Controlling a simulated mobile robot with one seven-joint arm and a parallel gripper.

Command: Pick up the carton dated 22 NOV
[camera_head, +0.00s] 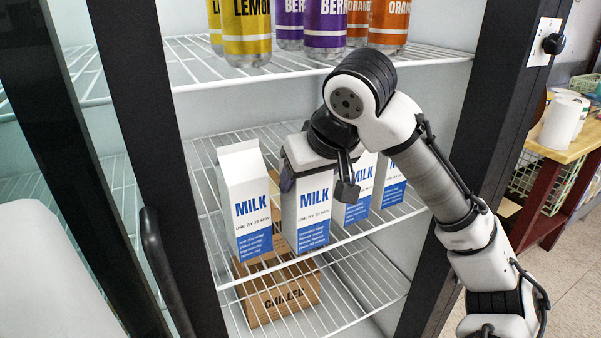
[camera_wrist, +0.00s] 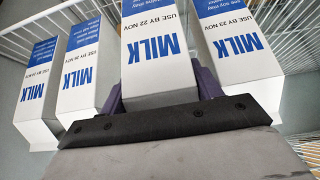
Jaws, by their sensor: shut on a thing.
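The milk carton dated 22 NOV (camera_wrist: 150,40) is white with a blue lower band. In the head view this carton (camera_head: 312,205) is second from the left in a row on the middle wire shelf (camera_head: 350,238). My gripper (camera_wrist: 160,92) is shut on its upper part, with one purple finger on each side. In the head view my gripper (camera_head: 310,172) comes down over the carton's top and hides it. The carton looks upright, with its base at or very close to the shelf; I cannot tell whether it touches.
A carton dated 23 NOV (camera_head: 248,205) stands close on the left. Two more milk cartons (camera_head: 357,200) (camera_head: 390,185) stand on the right, partly behind my arm. Bottles (camera_head: 247,30) stand on the shelf above. A cardboard box (camera_head: 275,300) lies below. Dark door frames (camera_head: 150,130) flank the opening.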

